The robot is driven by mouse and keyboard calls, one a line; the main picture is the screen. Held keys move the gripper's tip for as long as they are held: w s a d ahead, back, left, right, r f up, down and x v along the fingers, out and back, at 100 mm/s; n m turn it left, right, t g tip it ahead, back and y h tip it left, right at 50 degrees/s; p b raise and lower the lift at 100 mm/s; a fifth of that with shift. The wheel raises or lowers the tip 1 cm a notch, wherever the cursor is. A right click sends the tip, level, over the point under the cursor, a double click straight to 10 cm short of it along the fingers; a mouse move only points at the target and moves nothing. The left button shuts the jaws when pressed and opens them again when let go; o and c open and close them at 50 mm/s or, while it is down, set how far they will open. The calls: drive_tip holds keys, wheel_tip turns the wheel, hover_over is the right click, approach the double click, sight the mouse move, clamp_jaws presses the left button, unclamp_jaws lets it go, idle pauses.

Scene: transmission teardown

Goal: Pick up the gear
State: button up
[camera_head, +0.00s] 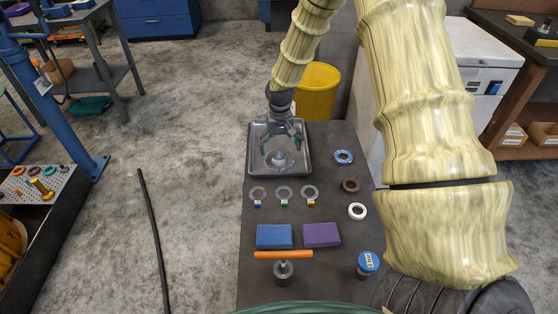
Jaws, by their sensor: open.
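My gripper (282,146) hangs over the grey metal tray (254,166) at the far end of the dark bench, fingers pointing down and spread apart. A round grey metal part, seemingly the gear (280,161), lies in the tray just below and between the fingertips. The fingers partly cover it, and its teeth are too small to make out. I cannot tell whether a finger touches it. Nothing is visibly held.
The bench (256,215) holds several rings, a blue block (274,237), a purple block (321,235), an orange bar (283,254), a grey cylindrical part (283,271) and a blue-lidded jar (367,263). A yellow bin (316,92) stands behind the bench.

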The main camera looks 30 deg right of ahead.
sight(279, 155)
wheel_tip(279, 155, down, 4)
drive_tip(key=shift+w+f, duration=0.15)
drive_tip(key=shift+f, duration=0.05)
drive_tip(key=shift+c, duration=0.4)
